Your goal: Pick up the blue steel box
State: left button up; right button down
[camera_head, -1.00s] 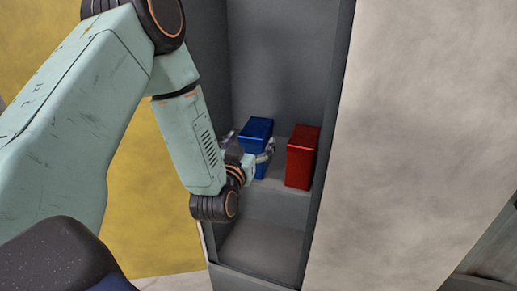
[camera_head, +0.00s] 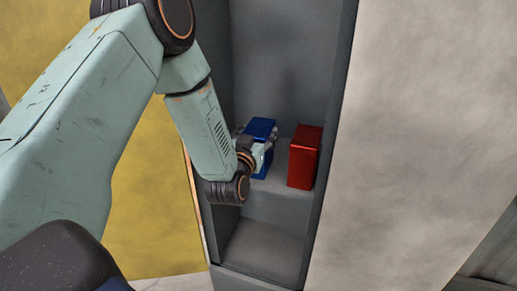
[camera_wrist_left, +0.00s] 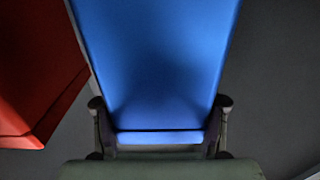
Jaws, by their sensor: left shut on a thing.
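The blue steel box (camera_head: 262,128) stands upright on the grey shelf in the recess, partly hidden behind my left gripper (camera_head: 258,150). My left gripper is shut on the blue box, with a finger on each side of it. In the left wrist view the blue box (camera_wrist_left: 155,65) fills the middle, and the fingers of the left gripper (camera_wrist_left: 160,125) touch or nearly touch its two sides at the lower end. My right gripper is not in view.
A red box (camera_head: 304,158) stands just right of the blue box, with a small gap; it also shows in the left wrist view (camera_wrist_left: 35,75). The grey shelf (camera_head: 285,205) sits between narrow side walls. A lower grey ledge (camera_head: 262,250) is empty.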

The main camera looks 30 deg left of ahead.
pick_arm(q)
jog(key=shift+w+r, duration=0.1)
jog(key=c, duration=1)
